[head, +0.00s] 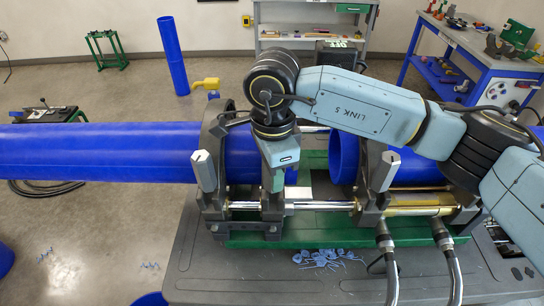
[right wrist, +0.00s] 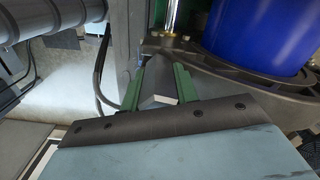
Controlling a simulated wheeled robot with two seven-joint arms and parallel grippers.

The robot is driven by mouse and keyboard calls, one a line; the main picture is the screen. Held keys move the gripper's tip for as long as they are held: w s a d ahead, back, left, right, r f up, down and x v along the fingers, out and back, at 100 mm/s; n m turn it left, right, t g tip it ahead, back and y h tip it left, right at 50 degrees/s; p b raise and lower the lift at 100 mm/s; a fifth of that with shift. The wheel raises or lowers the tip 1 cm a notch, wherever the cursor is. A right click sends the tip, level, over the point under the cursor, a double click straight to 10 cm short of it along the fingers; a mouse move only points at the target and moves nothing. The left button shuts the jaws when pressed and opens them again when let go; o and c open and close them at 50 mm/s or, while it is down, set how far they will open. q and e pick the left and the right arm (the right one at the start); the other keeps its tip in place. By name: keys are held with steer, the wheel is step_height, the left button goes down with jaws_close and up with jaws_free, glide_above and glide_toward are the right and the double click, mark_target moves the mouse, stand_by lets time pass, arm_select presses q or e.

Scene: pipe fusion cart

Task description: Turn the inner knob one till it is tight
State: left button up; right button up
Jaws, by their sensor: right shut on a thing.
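In the head view my gripper hides most of this knob. Two more grey knobs stand upright on the clamps, one at the left (head: 205,171) and one at the right (head: 385,171). My left gripper is not in view.
A long blue pipe (head: 100,152) enters the clamps from the left, and a shorter blue pipe (head: 343,157) is at the right with a gap between. Hoses (head: 391,268) rise at the front right. Blue shavings (head: 325,258) lie on the grey cart top (head: 250,275).

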steer(key=shift+f+m+b, duration=0.1)
steer(key=shift+m+b, duration=0.5)
steer(key=shift+m, duration=0.9)
steer(key=shift+m+b, duration=0.6)
steer(key=shift+m, duration=0.9)
